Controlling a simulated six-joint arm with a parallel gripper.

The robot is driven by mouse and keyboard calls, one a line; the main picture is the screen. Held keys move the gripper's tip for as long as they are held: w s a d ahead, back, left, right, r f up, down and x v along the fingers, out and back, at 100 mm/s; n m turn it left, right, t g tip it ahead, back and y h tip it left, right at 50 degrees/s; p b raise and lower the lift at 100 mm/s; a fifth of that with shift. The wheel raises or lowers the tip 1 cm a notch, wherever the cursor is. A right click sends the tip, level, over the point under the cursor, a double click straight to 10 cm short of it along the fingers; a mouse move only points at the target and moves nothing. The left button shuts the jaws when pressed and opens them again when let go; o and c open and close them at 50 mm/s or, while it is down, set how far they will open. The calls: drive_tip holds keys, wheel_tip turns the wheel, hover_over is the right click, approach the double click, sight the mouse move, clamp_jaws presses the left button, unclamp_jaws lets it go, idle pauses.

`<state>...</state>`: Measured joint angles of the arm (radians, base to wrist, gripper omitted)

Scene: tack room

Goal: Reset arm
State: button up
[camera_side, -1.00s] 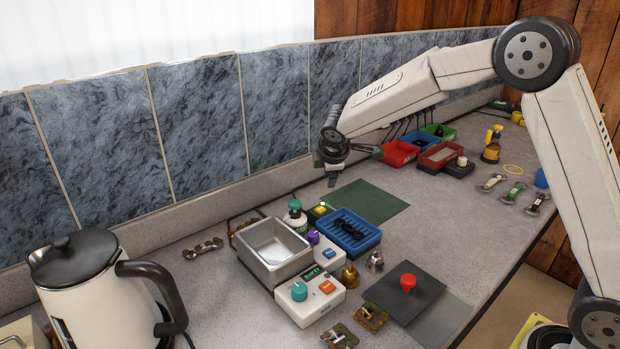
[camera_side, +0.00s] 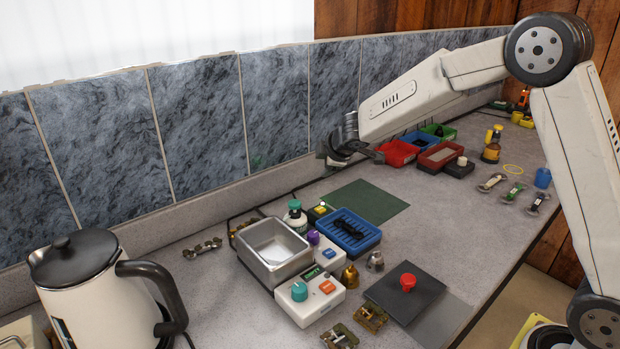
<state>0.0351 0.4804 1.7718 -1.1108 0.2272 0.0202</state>
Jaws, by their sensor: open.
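My gripper (camera_side: 338,160) is at the end of my arm, a little above the bench near the tiled wall. It is beyond the green mat (camera_side: 366,203) and left of the red bin (camera_side: 399,153). It is small and dark in this view, and its fingers are hard to make out. It looks open, with nothing visible in it. My arm reaches in from the right, bent high at the elbow.
A metal tray (camera_side: 247,258), a blue tray (camera_side: 372,243) and a control box (camera_side: 310,312) crowd the middle. A kettle (camera_side: 85,290) stands front left. A dark plate with a red knob (camera_side: 408,282) lies right. Several bins line the back wall.

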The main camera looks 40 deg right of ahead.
sight(405, 275)
idle(0.4)
drive_tip(key=s+a+f+m+g+y, duration=0.1)
drive_tip(key=s+a+f+m+g, duration=0.1)
drive_tip(key=s, duration=0.8)
drive_tip(key=s+a+f+m+g+y, duration=0.1)
drive_tip(key=s+f+m+g, duration=0.1)
drive_tip(key=s+m, duration=0.3)
drive_tip(key=s+a+f+m+g, duration=0.2)
drive_tip(key=s+f+m, duration=0.1)
drive_tip(key=s, duration=1.1)
drive_tip(key=shift+s+a+f+m+y, duration=0.3)
drive_tip(key=shift+s+f+m+y, duration=0.1)
drive_tip(key=shift+m, duration=0.1)
